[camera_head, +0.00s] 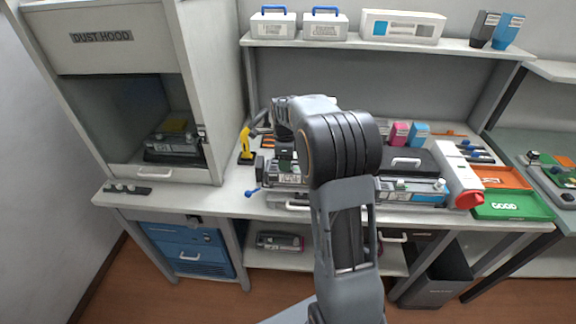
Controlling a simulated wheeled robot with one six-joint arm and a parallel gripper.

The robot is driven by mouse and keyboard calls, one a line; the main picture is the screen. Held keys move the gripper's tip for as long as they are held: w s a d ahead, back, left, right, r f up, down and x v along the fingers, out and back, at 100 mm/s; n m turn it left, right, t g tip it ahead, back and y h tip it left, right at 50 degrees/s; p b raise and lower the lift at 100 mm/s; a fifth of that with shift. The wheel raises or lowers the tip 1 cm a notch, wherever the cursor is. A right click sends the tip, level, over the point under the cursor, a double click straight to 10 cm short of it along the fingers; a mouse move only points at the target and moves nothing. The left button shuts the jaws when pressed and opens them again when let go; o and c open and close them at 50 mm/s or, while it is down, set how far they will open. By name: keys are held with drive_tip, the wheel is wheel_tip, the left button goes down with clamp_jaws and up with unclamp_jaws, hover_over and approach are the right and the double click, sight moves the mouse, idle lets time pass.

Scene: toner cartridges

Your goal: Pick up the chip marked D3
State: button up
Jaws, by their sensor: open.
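No marking D3 is legible in this view, so I cannot tell which small part is the chip. Small green pieces show around a cartridge (412,196) on the bench, right of my arm. My arm rises through the middle of the picture and bends over the bench. My gripper (286,158) is small and dark, pointing down over the bench left of my forearm, above or in front of another cartridge assembly (290,180). It is open. Its fingertips are hard to make out, and I see nothing held. My arm hides part of the bench middle.
A dust hood (105,60) stands at left with a cartridge unit (175,143) inside. A yellow-handled tool (246,146) stands beside it. A green GOOD tray (512,206) and an orange tray (503,177) lie at right. A shelf (390,42) with boxes runs above. A bin (437,278) stands below.

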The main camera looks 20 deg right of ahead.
drive_tip(key=shift+f, duration=0.35)
clamp_jaws()
drive_tip(key=shift+r, duration=0.1)
idle(0.3)
